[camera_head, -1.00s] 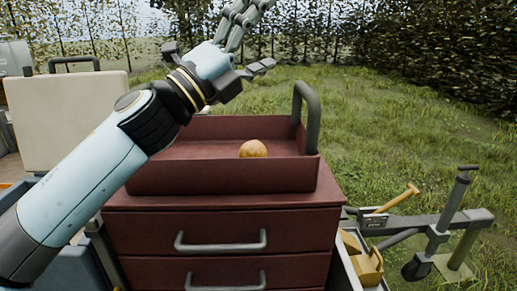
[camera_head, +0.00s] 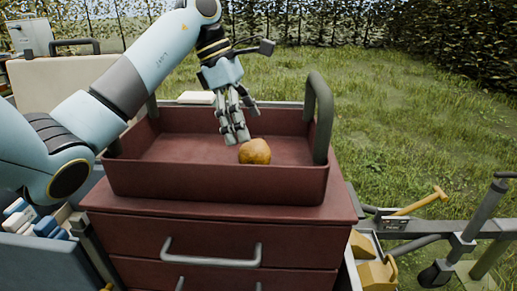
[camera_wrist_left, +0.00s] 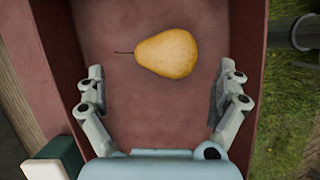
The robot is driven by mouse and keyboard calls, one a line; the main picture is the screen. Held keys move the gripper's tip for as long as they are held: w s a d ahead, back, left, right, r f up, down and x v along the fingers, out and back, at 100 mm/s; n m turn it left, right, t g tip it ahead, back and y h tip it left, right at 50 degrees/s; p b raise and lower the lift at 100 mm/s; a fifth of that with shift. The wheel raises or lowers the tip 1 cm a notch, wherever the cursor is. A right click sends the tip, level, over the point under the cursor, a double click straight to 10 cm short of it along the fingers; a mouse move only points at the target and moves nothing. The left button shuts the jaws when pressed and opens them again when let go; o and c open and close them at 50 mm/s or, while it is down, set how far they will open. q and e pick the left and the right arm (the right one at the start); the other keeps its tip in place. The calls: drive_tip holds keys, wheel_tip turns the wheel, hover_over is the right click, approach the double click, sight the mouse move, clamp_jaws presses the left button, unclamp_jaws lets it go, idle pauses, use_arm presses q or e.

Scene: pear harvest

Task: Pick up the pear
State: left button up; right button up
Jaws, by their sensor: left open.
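The yellow-brown pear (camera_head: 255,151) lies on its side in the red tray (camera_head: 220,184) on top of the red drawer cabinet. In the left wrist view the pear (camera_wrist_left: 167,53) shows its dark stem pointing left. My left gripper (camera_head: 236,137) reaches down over the tray, just left of the pear in the head view. In the left wrist view the gripper (camera_wrist_left: 162,90) is open, its fingers spread wide, with the pear ahead of the gap between them. It is empty. My right gripper is not in view.
The tray has raised walls and a tall grey-green handle (camera_head: 319,118) at its right end. A cream case (camera_head: 68,78) stands at the left. A yellow-handled tool (camera_head: 420,202) and a metal frame are at the right. The tray floor around the pear is bare.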

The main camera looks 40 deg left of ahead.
sight(256, 150)
use_arm(q)
drive_tip(key=p+x, duration=0.1)
drive_tip(key=x, duration=0.1)
drive_tip(key=shift+s+d+f, duration=0.2)
drive_tip(key=p+x, duration=0.1)
drive_tip(key=x, duration=0.2)
drive_tip(key=shift+s+d+f+p, duration=0.15)
drive_tip(key=shift+f+p, duration=0.1)
drive_tip(key=shift+p, duration=0.15)
drive_tip(key=shift+f, duration=0.3)
drive_tip(key=c, duration=1.2)
drive_tip(key=shift+r, duration=0.1)
drive_tip(key=shift+c, duration=0.3)
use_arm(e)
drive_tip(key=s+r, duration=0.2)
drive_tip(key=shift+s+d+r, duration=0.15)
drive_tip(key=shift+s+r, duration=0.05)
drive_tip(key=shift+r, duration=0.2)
